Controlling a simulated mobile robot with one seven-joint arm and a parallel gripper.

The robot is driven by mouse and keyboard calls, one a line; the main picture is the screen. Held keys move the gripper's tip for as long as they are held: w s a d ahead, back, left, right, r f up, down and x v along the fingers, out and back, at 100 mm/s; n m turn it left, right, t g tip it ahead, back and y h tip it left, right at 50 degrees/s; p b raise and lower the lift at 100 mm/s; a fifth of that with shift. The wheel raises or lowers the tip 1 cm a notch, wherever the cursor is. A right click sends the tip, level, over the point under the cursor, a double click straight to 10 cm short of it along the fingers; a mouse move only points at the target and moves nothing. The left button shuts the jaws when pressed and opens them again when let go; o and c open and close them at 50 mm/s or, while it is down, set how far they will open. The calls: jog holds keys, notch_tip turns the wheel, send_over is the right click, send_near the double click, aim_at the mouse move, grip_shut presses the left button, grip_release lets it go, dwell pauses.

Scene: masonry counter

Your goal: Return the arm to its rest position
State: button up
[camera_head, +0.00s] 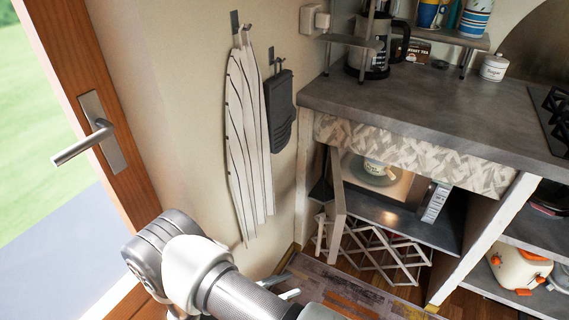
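My arm (195,272) shows at the bottom left, with a silver elbow, a white joint and a dark ribbed section running down to the right and out of the frame. Small pale prong-like pieces show just behind the ribbed section. They may be the fingertips of my gripper, but most of it is hidden by the arm or cut off by the frame. I cannot tell whether it is open or shut, or whether it holds anything.
A microwave (436,201) under the counter (420,100) has its door (337,190) swung open, with a mug (376,168) inside. A folding rack (385,257) stands below. A door handle (85,145) juts out at left. An orange-white appliance (519,268) sits lower right.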

jog(key=w+d+r+m+g+y, duration=0.1)
jog(key=d+r+m+g+y, duration=0.2)
jog(key=r, duration=0.4)
jog(key=d+r+m+g+y, duration=0.25)
jog(key=r+m, duration=0.25)
jog(key=r, duration=0.3)
jog(key=w+d+r+m+g+y, duration=0.1)
jog(key=d+r+m+g, duration=0.2)
jog(key=r, duration=0.4)
jog(key=s+d+r+m+t+y, duration=0.35)
jog(key=s+r+m, duration=0.2)
jog(key=r, duration=0.35)
jog(key=s+d+r+m+t+y, duration=0.2)
jog(key=s+r+m+t+y, duration=0.25)
jog(key=r, duration=0.45)
notch_tip(320, 180, up, 26)
jog(key=m+g+p, duration=0.1)
jog(key=p, duration=2.5)
jog(key=shift+w+y, duration=0.3)
jog(key=shift+y, duration=0.05)
jog(key=shift+a+m, duration=0.15)
jog(key=shift+m, duration=0.15)
